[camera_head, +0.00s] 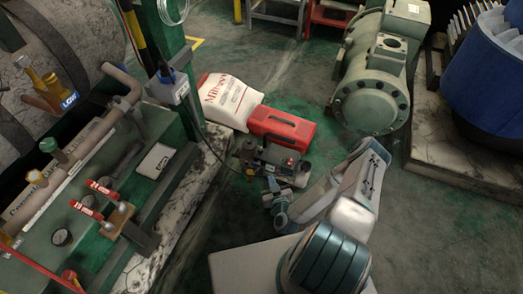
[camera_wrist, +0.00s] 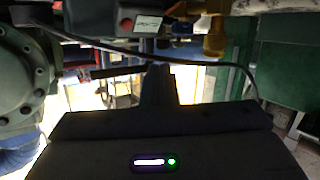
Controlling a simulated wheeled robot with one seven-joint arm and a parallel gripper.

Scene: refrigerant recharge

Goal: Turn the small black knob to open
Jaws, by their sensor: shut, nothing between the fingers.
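My gripper (camera_wrist: 158,75) shows in the wrist view with its fingers together and nothing between them. In the head view my arm reaches to a small dark pump-like unit (camera_head: 262,158) on the floor, and the gripper end is close to its near side. The wrist view shows a red and dark body with a white label (camera_wrist: 147,23) above the fingers, and a brass fitting (camera_wrist: 215,38) to their right. No contact is clear.
A red case (camera_head: 282,128) and a white bag (camera_head: 230,100) lie behind the unit. A dark hose (camera_wrist: 190,62) crosses just beyond my fingers. A pipe rack with red-handled valves (camera_head: 88,210) stands at left, a green compressor (camera_head: 375,95) at right.

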